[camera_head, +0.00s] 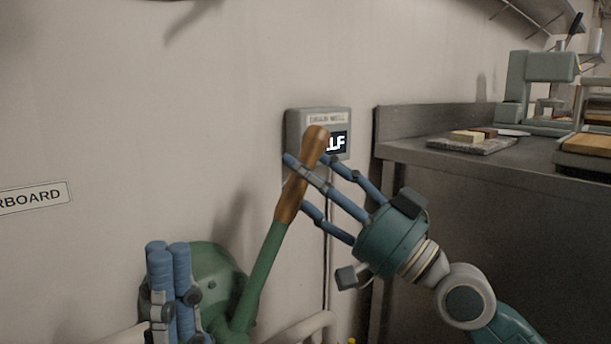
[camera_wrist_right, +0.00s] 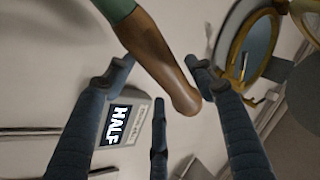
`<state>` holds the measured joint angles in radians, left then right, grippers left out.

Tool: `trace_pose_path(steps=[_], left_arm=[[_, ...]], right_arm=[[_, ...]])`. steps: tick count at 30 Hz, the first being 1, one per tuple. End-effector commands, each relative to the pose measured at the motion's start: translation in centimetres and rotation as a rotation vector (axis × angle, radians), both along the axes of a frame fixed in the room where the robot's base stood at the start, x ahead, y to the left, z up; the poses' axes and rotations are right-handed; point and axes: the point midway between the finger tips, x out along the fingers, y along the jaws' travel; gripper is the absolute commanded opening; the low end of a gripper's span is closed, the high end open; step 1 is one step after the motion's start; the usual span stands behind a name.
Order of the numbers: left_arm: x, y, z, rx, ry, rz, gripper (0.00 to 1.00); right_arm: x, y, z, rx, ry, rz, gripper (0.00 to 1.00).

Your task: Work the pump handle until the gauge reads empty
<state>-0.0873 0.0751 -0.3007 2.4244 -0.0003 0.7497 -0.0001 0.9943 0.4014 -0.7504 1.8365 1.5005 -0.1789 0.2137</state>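The pump handle is a green lever (camera_head: 262,277) with a brown wooden grip (camera_head: 302,180), tilted up to the right from a green rounded pump body (camera_head: 215,280). My right gripper (camera_head: 312,185) has its blue fingers spread around the grip. In the right wrist view the grip (camera_wrist_right: 165,65) passes between the fingers with a visible gap on the left side. The gauge (camera_head: 293,128) is a grey wall box behind the grip, labelled DRAIN WELL. Its display (camera_wrist_right: 118,125) reads HALF in the wrist view. My left gripper (camera_head: 172,275) stands upright left of the pump body; its opening is unclear.
A dark counter (camera_head: 500,190) stands at the right with a board (camera_head: 470,143) bearing small blocks, and a grey-green machine (camera_head: 540,80). A pale pipe (camera_head: 305,328) runs low by the pump. The wall left of the gauge is bare except for a sign (camera_head: 35,197).

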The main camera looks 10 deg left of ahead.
Motion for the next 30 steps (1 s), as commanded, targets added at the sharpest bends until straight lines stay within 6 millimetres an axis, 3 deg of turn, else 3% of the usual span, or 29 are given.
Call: trace_pose_path(steps=[8,22,30], left_arm=[[0.0,0.1,-0.1,-0.002,0.001,0.001,0.0],[0.0,0.0,0.0,-0.001,0.0,0.0,0.0],[0.0,0.0,0.0,-0.001,0.0,0.0,0.0]], right_arm=[[-0.3,-0.5,-0.4,-0.003,-0.001,0.001,0.54],[-3.4,-7.5,-4.2,-0.001,0.003,-0.002,0.54],[-4.5,-9.6,-5.2,-0.002,0.0,-0.001,0.54]])
